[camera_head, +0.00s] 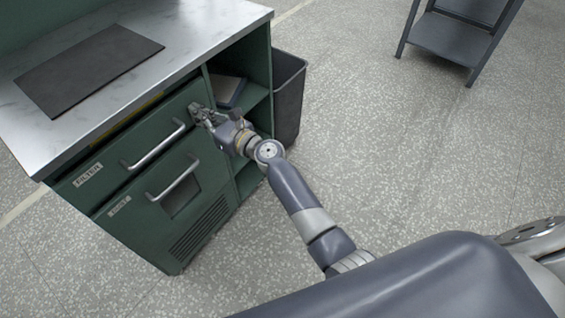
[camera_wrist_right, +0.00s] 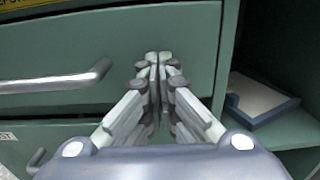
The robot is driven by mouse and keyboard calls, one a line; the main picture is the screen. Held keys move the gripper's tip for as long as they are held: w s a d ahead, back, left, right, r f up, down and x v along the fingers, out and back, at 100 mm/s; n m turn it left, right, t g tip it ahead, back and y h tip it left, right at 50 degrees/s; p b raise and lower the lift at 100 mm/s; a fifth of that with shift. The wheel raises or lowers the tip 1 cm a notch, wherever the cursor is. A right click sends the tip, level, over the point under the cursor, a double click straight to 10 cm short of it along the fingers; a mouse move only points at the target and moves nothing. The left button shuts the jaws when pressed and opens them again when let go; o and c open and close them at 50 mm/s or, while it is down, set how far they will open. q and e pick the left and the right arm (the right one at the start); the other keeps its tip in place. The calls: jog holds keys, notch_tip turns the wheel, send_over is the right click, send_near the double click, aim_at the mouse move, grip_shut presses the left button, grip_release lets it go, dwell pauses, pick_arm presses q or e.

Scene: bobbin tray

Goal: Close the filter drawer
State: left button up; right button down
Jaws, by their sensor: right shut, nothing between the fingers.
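The filter drawer (camera_head: 108,168) is the upper green drawer of the cabinet, with a "FILTER" label at its left and a metal bar handle (camera_head: 154,147). In the head view its front appears to stand a little out from under the worktop, with a yellow strip showing above it. My right gripper (camera_head: 197,110) is at the right end of the drawer front, right of the handle. In the right wrist view the shut fingers (camera_wrist_right: 153,62) point at the green front (camera_wrist_right: 185,35); I cannot tell whether they touch it. My left gripper is not in view.
A lower drawer or door (camera_head: 128,217) with its own handle sits below. Open shelves (camera_head: 254,98) on the right hold a flat item (camera_head: 228,91). A dark bin (camera_head: 289,95) stands beside the cabinet. A dark mat (camera_head: 88,68) lies on the worktop (camera_head: 190,30).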

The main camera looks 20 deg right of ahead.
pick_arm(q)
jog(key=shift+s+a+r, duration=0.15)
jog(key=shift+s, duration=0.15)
